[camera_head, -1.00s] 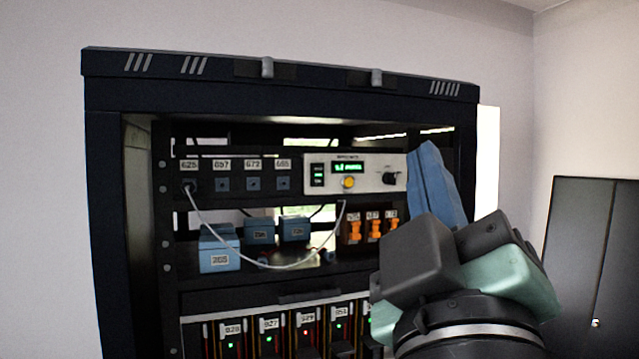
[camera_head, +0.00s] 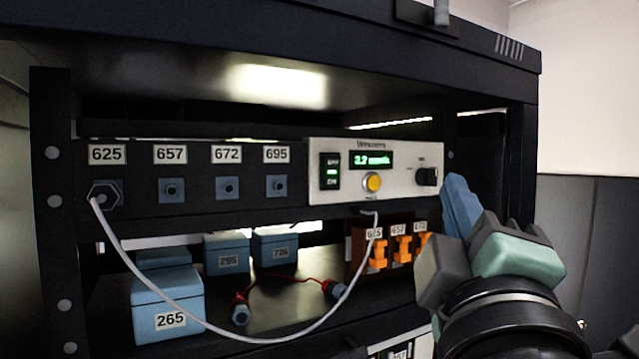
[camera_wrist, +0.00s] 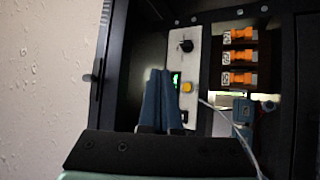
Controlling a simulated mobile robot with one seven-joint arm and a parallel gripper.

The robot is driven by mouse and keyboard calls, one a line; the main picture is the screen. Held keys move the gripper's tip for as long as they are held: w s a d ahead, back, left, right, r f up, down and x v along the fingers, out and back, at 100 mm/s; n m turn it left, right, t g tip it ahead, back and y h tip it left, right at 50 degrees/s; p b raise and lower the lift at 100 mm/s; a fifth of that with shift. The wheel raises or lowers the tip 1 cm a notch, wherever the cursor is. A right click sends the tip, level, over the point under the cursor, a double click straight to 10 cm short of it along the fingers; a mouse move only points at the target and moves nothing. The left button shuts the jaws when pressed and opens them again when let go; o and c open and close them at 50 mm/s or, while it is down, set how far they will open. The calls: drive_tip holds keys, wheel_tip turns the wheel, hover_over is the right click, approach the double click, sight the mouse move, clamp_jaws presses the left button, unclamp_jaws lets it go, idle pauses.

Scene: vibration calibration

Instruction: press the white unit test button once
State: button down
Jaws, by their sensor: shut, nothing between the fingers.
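The white unit (camera_head: 400,158) sits in the rack's upper row with a lit green display, a black switch on its left and a black knob (camera_head: 427,177) on its right. Its round yellow button (camera_head: 373,182) is below the display. The unit (camera_wrist: 187,118) and the yellow button (camera_wrist: 187,87) also show in the wrist view. My gripper (camera_head: 455,184) is shut and empty, to the right of the unit in the head view. In the wrist view its blue fingers (camera_wrist: 160,75) point toward the unit and overlap part of its face. I cannot tell the gap to the unit.
A white cable (camera_head: 130,268) hangs from port 625 to below the unit. Orange connectors (camera_head: 401,249) stand beneath the unit. Blue boxes (camera_head: 168,302) and a red cable lie on the shelf. The rack's right post (camera_head: 522,140) stands behind my arm.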

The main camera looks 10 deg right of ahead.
drive_tip(key=shift+s+d+r, duration=0.1)
drive_tip(key=shift+s, duration=0.15)
drive_tip(key=shift+w, duration=0.1)
approach(382, 169)
drive_tip(key=shift+w+d+r, duration=0.5)
drive_tip(key=shift+w+d, duration=0.05)
drive_tip(key=shift+w, duration=0.15)
drive_tip(key=shift+w+d+r, duration=0.55)
drive_tip(key=shift+w, duration=0.15)
drive_tip(key=shift+w, duration=0.15)
idle(1.1)
drive_tip(key=shift+w+a, duration=0.15)
drive_tip(key=shift+w, duration=0.1)
drive_tip(key=shift+w+a, duration=0.15)
drive_tip(key=shift+w, duration=0.2)
idle(0.6)
drive_tip(key=shift+s, duration=0.15)
drive_tip(key=shift+s+d, duration=0.25)
drive_tip(key=shift+s, duration=0.35)
